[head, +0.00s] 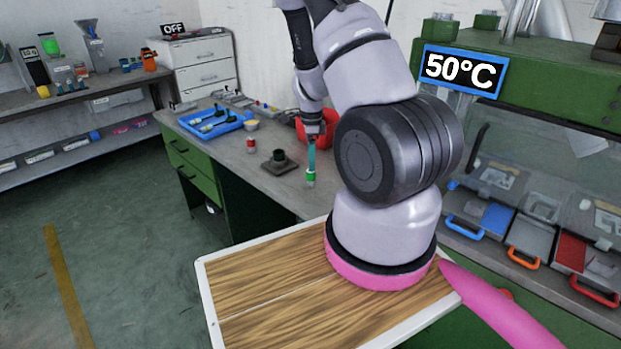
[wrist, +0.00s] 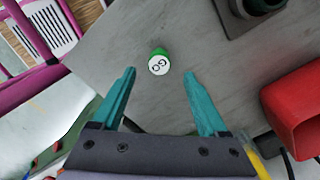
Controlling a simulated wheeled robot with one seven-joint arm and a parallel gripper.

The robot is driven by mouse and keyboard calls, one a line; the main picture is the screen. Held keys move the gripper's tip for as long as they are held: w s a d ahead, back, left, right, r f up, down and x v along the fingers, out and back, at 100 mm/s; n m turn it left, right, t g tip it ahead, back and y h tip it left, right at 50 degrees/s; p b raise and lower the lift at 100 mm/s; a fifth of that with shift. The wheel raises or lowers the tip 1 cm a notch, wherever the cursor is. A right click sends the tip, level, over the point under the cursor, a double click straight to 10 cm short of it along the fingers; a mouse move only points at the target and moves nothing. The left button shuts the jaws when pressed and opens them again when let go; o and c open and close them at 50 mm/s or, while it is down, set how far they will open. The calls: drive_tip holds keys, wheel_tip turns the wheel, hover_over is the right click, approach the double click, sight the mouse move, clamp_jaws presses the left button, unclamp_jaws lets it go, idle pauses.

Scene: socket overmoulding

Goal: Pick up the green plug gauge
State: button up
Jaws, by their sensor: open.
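The green plug gauge (wrist: 159,54) stands on the grey bench in the wrist view, its white round face with dark lettering turned toward the camera. It also shows in the head view (head: 310,183) near the bench's front edge, just below my fingertips. My gripper (wrist: 160,73) is open, with its two teal fingers apart and nothing between them. In the wrist view the gauge lies centred between the fingers' lines, just past the tips. In the head view my gripper (head: 312,168) points down over the gauge. I cannot tell the exact height gap.
A red gauge-like piece (head: 251,147) and a dark round fixture on a square base (head: 279,163) stand on the bench to the left. A blue tray (head: 212,124) with tools lies farther back. A red bin (wrist: 297,108) stands close on the right in the wrist view.

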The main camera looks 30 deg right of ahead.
sight(311, 179)
wheel_tip(311, 179, down, 6)
drive_tip(key=shift+a+r, duration=0.15)
clamp_jaws()
idle(0.3)
